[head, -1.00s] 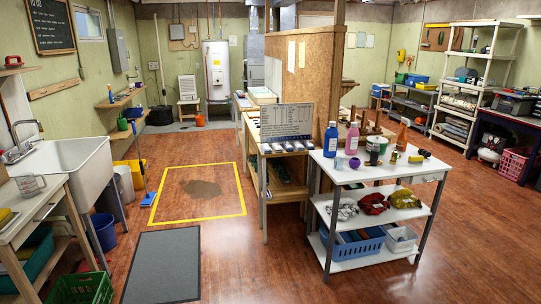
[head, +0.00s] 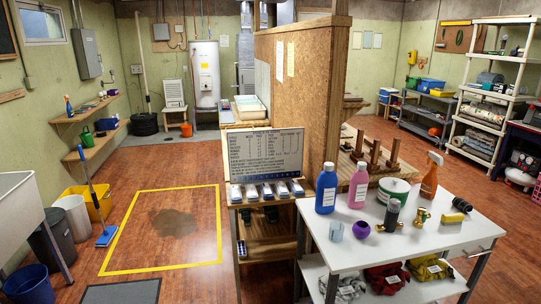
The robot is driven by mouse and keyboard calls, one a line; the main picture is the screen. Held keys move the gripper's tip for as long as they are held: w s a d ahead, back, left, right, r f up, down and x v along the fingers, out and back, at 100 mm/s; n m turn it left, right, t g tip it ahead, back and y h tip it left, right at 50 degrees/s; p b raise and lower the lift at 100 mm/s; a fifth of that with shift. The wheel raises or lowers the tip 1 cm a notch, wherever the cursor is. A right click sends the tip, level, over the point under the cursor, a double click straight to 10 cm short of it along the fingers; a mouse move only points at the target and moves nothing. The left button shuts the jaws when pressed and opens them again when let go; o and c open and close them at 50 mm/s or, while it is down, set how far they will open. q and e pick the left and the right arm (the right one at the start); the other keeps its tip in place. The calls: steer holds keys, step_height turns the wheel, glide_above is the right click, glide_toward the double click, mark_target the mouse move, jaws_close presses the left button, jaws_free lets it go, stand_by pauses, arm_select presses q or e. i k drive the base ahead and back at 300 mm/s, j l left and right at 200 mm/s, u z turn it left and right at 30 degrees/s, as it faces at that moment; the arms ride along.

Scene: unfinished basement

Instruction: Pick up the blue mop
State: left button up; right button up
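The blue mop (head: 94,197) stands at the left of the head view, leaning with its long thin handle up toward the left wall and shelves. Its blue head (head: 107,236) rests on the wooden floor beside the left edge of the yellow-taped rectangle. The handle passes in front of a yellow bucket (head: 99,204). Neither of my grippers shows in the head view.
A dark wet patch (head: 173,222) lies inside the yellow tape (head: 112,272). A white sink (head: 20,212), a grey bin (head: 52,243) and a blue bucket (head: 29,284) stand at left. A white cart (head: 398,247) with bottles blocks the right front. Open floor lies between.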

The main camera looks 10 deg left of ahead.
mark_target(105, 240)
steer(key=i+j+u, duration=0.2)
steer(key=i+u, duration=1.05)
steer(key=i+l+u, duration=0.4)
steer(key=i, duration=0.15)
steer(key=i+j+u, duration=0.25)
steer(key=i, duration=0.9)
steer(key=i+u, duration=0.25)
steer(key=i, duration=0.95)
steer(key=i+j+z, duration=0.15)
steer(key=i, duration=0.25)
steer(key=i+j+z, duration=0.2)
steer(key=i, duration=0.25)
